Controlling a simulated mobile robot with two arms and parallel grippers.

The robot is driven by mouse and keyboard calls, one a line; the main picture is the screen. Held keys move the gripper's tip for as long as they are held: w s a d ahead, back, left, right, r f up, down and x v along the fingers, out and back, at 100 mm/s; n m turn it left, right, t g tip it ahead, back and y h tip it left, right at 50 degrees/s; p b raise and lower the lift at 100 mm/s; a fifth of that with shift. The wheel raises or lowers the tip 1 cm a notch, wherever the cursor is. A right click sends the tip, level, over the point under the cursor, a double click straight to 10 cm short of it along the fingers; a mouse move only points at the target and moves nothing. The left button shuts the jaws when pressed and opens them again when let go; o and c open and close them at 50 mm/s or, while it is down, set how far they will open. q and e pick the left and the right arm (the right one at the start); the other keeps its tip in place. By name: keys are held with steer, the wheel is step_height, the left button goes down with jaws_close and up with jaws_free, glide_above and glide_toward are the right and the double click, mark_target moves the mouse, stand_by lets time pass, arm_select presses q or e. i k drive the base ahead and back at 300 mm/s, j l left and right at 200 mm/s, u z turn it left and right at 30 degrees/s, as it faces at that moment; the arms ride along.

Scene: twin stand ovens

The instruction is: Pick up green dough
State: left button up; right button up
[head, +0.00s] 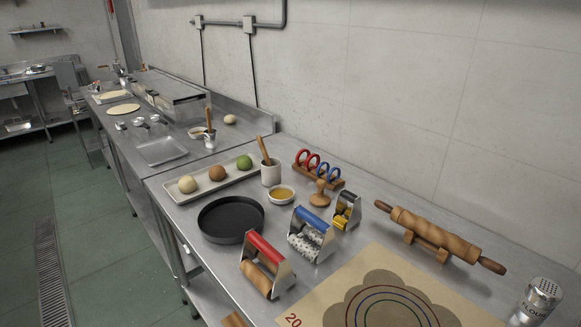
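The green dough (244,162) is a small round ball at the right end of a long pale tray (202,186). The tray lies on the near steel counter. A reddish-brown dough ball (217,172) sits in the middle of the tray and a tan dough ball (187,184) at its left end. The balls are apart from each other. Neither of my grippers shows in the head view.
A white cup (271,173) with a wooden handle stands right of the green dough, with a small bowl (281,194) in front. A black round pan (230,219) sits before the tray. Roller tools (266,266), a rolling pin (440,238) and a printed mat (340,290) fill the right side.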

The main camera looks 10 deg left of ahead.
mark_target(245, 162)
steer(key=i+j+z, duration=0.1)
steer(key=j+z, duration=0.15)
steer(key=z, duration=0.2)
steer(key=j+z, duration=0.25)
steer(key=z, duration=0.15)
steer(key=j+z, duration=0.25)
steer(key=z, duration=0.2)
steer(key=j+z, duration=0.4)
steer(key=i+l, duration=0.05)
steer(key=l, duration=0.05)
